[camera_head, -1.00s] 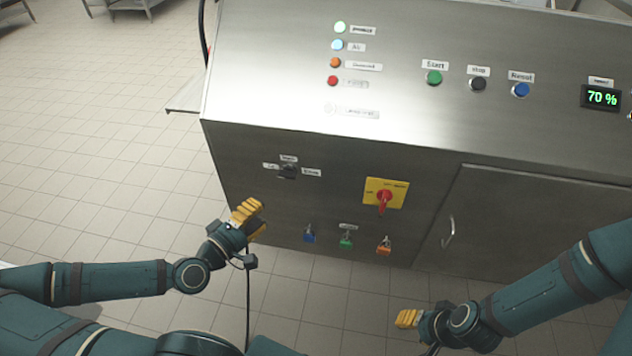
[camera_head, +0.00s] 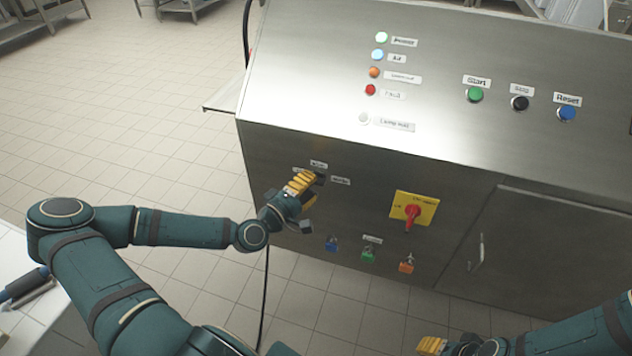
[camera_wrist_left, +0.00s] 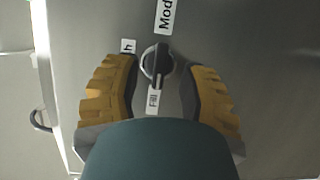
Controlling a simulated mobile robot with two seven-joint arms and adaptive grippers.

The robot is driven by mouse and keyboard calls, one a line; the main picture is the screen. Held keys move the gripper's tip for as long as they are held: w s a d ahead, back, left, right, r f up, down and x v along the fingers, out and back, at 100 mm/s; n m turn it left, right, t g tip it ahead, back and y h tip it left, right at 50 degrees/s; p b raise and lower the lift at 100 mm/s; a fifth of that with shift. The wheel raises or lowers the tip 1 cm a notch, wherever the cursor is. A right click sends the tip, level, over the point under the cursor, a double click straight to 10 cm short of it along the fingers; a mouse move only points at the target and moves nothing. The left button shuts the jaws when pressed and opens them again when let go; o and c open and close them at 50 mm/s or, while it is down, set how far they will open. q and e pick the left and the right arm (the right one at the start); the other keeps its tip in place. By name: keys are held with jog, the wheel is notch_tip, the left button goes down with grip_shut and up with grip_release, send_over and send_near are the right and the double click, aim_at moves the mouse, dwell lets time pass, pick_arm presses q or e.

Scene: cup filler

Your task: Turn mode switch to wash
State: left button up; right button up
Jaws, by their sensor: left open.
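The mode switch is a small black rotary knob on the front panel of the steel cabinet. In the left wrist view the mode switch (camera_wrist_left: 157,66) sits between the open fingers, with the "Mode" label, a "Fill" label (camera_wrist_left: 153,100) and a partly hidden label ending in "h" (camera_wrist_left: 128,46) around it. Its pointer seems to lie along the line toward "Fill". My left gripper (camera_head: 303,184) is open in front of the switch and mostly hides it in the head view; contact cannot be told. My right gripper (camera_head: 432,345) is low at the bottom edge, its jaws unclear.
A yellow plate with a red rotary switch (camera_head: 412,213) is right of the mode switch. Start, stop and reset buttons (camera_head: 520,103) and indicator lights (camera_head: 376,55) are on the sloped top. A door handle (camera_head: 478,252) is at right.

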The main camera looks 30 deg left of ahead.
pick_arm(q)
jog(key=shift+w+d, duration=0.2)
jog(key=shift+w, duration=1.15)
jog(key=shift+s, duration=0.1)
grip_shut()
